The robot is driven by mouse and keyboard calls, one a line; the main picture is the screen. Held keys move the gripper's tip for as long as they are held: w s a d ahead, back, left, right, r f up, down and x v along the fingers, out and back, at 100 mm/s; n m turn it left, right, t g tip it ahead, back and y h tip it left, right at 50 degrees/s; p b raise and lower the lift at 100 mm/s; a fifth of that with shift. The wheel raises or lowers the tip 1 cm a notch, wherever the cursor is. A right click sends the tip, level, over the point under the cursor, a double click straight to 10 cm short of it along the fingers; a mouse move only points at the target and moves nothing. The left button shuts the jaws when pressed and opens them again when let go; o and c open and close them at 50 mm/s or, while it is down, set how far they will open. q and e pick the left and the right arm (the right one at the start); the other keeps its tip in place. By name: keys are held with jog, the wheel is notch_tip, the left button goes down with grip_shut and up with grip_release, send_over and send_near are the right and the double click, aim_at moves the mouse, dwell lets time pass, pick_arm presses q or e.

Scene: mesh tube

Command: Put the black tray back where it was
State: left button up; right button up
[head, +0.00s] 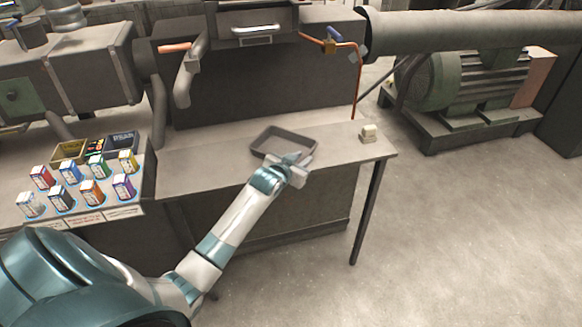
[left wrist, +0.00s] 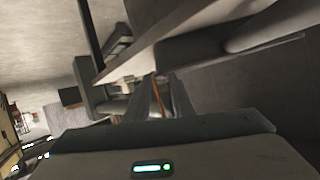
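The black tray (head: 262,149), a shallow dark rectangular pan, is on the grey bench top, near the middle of the bench. My left gripper (head: 303,163) is at the tray's near right corner and overlaps its rim in the head view. Whether it touches or grips the rim cannot be made out. In the left wrist view, the two dark fingers of the left gripper (left wrist: 165,97) point away with a narrow gap between them. A dark rounded edge, perhaps the tray, lies just beyond them. My right gripper is not in view.
A small pale block (head: 369,133) sits at the bench's right end. Several coloured boxes (head: 93,192) stand on a display at left, with small bins (head: 70,151) behind. A dark machine with a drawer handle (head: 252,41) rises behind. The bench (head: 200,178) is clear left of the tray.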

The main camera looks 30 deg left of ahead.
pick_arm(q)
jog(key=b+v, duration=0.1)
jog(key=v, duration=0.8)
jog(key=shift+f, duration=0.1)
dwell(0.6)
jog(key=s+d+f+g, duration=0.2)
jog(key=s+f, duration=0.4)
jog(key=f, duration=0.7)
jog(key=s+d+f+g, duration=0.15)
jog(key=s+f, duration=0.35)
jog(key=f, duration=0.8)
jog(key=s+d+f+g, duration=0.1)
jog(key=s+f+g, duration=0.35)
jog(key=f, duration=0.95)
jog(key=s+d+f+m+g+h, duration=0.1)
jog(key=s+d+f, duration=0.1)
jog(key=s+f, duration=0.55)
jog(key=s+d+f, duration=0.3)
jog(key=s+f, duration=0.2)
jog(key=s, duration=0.5)
jog(key=s+d+f+g, duration=0.1)
jog(key=s+f, duration=0.3)
jog(key=s, duration=0.8)
jog(key=s+d+f+m+g, duration=0.1)
jog(key=s+d+f, duration=0.3)
jog(key=s, duration=0.9)
jog(key=shift+d+f+g+h, duration=0.25)
jog(key=shift+d+g+h, duration=0.15)
jog(key=shift+g, duration=0.3)
